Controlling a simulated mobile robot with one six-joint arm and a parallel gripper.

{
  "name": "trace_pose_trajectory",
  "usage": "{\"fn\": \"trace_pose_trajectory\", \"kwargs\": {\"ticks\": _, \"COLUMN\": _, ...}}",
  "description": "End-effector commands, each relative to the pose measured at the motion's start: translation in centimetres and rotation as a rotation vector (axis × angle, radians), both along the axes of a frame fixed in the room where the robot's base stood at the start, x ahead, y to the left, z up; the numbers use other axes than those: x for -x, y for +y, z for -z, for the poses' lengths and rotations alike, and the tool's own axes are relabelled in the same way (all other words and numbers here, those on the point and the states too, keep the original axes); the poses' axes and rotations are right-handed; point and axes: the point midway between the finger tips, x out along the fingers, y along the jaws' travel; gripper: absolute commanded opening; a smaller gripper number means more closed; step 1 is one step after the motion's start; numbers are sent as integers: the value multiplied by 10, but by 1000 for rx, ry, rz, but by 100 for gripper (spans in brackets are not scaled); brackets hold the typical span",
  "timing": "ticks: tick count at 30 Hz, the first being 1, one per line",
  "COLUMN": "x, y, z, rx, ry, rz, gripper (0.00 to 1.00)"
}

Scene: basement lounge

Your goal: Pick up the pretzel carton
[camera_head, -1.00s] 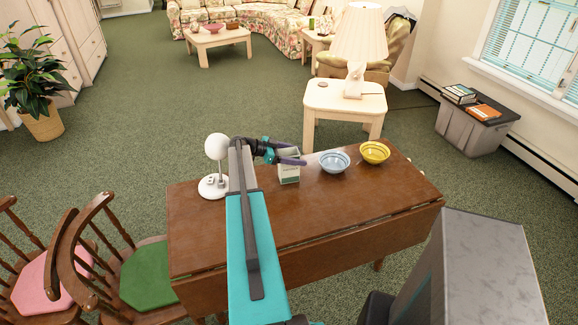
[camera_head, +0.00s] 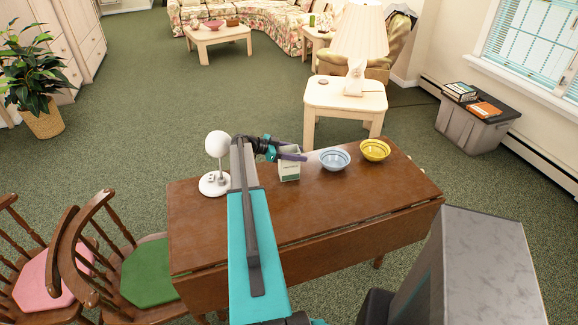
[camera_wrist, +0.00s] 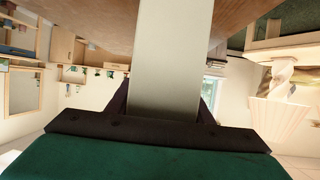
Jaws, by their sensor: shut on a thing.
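My gripper (camera_head: 293,153) comes in from the left and is shut on the upper part of the carton. In the wrist view the pale carton (camera_wrist: 170,55) fills the middle between the two dark fingers (camera_wrist: 168,100). The tabletop shows along the top of that view. Whether the carton's base touches the table is hard to tell.
A blue bowl (camera_head: 335,160) stands close to the carton's right, with a yellow bowl (camera_head: 375,150) beyond it. A white round-headed lamp (camera_head: 215,165) stands to the left, beside my arm. The table's front right is clear. Chairs (camera_head: 100,250) stand at the left front.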

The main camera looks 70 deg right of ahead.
Motion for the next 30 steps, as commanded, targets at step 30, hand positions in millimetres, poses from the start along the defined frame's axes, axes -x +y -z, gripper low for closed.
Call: {"fn": "trace_pose_trajectory", "kwargs": {"ticks": 30, "x": -11, "y": 36, "z": -36, "rx": 1, "ry": -1, "rz": -1, "gripper": 9}}
